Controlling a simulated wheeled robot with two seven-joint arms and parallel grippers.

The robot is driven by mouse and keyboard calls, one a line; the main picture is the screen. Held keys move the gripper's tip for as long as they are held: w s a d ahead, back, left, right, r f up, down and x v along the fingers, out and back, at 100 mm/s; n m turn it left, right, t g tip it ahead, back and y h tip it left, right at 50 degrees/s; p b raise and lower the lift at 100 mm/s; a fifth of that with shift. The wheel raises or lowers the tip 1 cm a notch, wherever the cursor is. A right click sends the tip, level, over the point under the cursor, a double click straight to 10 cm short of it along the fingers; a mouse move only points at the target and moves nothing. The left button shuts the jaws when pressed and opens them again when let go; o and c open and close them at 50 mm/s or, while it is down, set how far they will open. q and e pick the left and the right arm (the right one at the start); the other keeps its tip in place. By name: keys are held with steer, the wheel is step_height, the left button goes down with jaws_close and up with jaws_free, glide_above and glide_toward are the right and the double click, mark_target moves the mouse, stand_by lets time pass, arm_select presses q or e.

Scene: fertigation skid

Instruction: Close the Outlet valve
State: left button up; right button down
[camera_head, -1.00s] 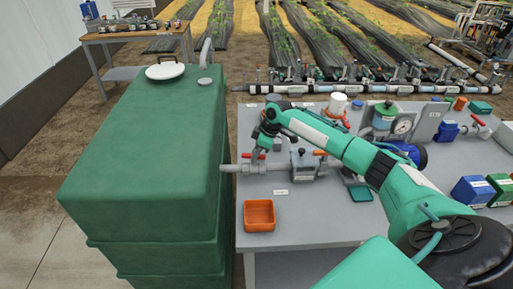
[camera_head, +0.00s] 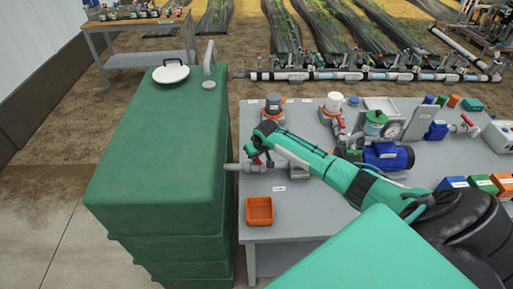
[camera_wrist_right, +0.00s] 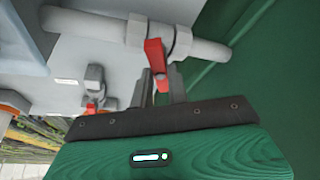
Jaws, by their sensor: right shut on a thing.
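A valve with a red lever sits on the grey pipe (camera_head: 232,167) that runs from the green tank; I cannot read its label. In the right wrist view the red lever (camera_wrist_right: 155,54) stands out across the pipe (camera_wrist_right: 208,50), roughly square to it, beside a grey valve body (camera_wrist_right: 136,32). My right gripper (camera_head: 256,157) is at this valve and hides most of it in the head view. In the wrist view its fingers (camera_wrist_right: 161,78) are shut on the lever's lower end. My left gripper is not in view.
The green tank (camera_head: 150,150) stands close on the left. An orange tray (camera_head: 260,211) sits on the grey bench (camera_head: 310,220) in front of the valve. A second red-handled valve (camera_wrist_right: 93,107) shows in the wrist view. A blue pump (camera_head: 388,156) is to the right.

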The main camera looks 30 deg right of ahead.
steer(key=m+p, duration=0.1)
steer(key=m+h+p, duration=0.1)
steer(key=m, duration=0.1)
steer(key=shift+a+r, duration=0.1)
steer(key=shift+a, duration=0.15)
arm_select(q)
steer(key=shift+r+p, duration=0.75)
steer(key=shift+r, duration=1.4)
arm_select(e)
steer(key=shift+m+g+h, duration=0.4)
steer(key=shift+m+h, duration=0.1)
steer(key=shift+m, duration=0.7)
steer(key=c, duration=1.4)
jaws_free()
steer(key=shift+o, duration=0.2)
steer(key=shift+w, duration=0.1)
